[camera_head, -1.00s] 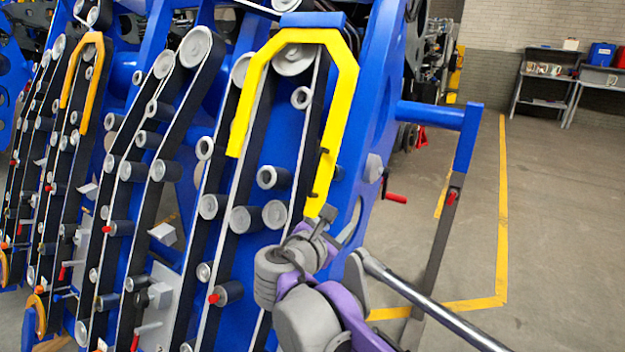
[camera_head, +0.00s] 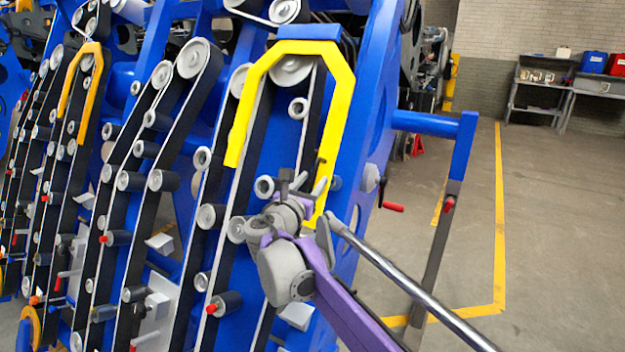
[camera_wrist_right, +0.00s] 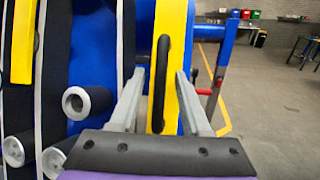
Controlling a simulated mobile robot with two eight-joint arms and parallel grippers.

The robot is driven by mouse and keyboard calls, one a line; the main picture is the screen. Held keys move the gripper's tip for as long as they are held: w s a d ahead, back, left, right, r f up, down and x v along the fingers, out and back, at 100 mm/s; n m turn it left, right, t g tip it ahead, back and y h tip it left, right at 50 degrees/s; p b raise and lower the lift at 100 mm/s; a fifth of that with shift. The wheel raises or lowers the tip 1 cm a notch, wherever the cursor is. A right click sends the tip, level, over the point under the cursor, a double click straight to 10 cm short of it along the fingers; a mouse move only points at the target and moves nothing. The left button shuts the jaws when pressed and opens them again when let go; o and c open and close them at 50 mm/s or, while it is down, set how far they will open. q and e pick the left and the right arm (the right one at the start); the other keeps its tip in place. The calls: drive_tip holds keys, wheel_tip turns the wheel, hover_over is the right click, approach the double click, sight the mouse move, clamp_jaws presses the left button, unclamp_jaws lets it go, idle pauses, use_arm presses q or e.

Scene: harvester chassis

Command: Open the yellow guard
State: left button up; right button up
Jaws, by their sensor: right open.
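The yellow guard (camera_head: 340,95) is an arched bar over the upper end of the nearest belt run in the head view. In the right wrist view its right leg (camera_wrist_right: 176,28) runs upright and carries a black handle (camera_wrist_right: 161,75). My right gripper (camera_head: 303,184) is at the lower part of that leg in the head view. In the right wrist view the gripper (camera_wrist_right: 158,82) is open, with one finger on each side of the handle. I cannot tell whether either finger touches it. My left gripper is not in view.
The blue chassis (camera_head: 372,90) carries several belts and rollers. A red-handled lever (camera_head: 393,207) sticks out right of the guard. A blue arm with a grey bar (camera_head: 435,245) stands farther right. Open floor (camera_head: 560,230) lies beyond, with a shelf (camera_head: 540,90) at the back.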

drive_tip(key=shift+w+d, duration=0.1)
drive_tip(key=shift+w, duration=0.15)
clamp_jaws()
idle(1.4)
